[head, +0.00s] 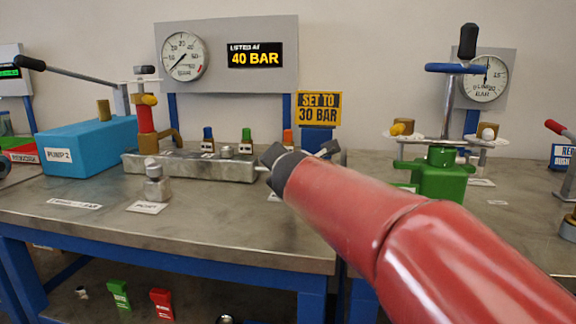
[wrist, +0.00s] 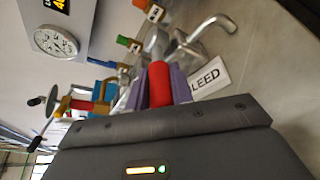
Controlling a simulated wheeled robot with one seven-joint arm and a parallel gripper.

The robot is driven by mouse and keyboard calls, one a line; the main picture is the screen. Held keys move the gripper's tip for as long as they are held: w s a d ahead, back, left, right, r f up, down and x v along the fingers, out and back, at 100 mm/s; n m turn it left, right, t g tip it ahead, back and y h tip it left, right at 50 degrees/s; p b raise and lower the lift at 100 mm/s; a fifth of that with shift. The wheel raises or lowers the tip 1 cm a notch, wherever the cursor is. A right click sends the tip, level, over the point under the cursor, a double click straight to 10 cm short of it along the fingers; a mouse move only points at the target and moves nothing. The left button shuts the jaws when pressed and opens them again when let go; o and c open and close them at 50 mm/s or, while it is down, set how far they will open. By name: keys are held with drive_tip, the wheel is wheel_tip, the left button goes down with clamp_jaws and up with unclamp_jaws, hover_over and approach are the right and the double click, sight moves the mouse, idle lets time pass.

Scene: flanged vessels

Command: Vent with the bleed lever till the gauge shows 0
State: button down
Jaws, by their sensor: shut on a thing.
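My gripper (wrist: 160,78) has its two purple fingers shut on the red grip of the bleed lever (wrist: 160,88). A bent metal pipe (wrist: 222,22) and a white card (wrist: 210,78) reading "LEED", partly cut off, are beside it. In the head view my red arm hides the lever and most of my gripper. The round gauge (head: 184,56) on the grey panel has its needle pointing to the lower left, near the low end of its scale; the exact value is too small to read. The gauge also shows in the wrist view (wrist: 55,41).
A metal manifold block (head: 190,166) with coloured valves lies on the bench left of my gripper. A blue pump (head: 85,145) stands further left. A green vessel (head: 440,178) stands right, behind my arm. The front of the bench (head: 220,230) is clear.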

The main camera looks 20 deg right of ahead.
drive_tip(key=shift+f, duration=0.1)
drive_tip(key=c, duration=1.2)
unclamp_jaws()
drive_tip(key=shift+d, duration=0.1)
drive_tip(key=v, duration=0.7)
drive_tip(key=shift+s, duration=0.4)
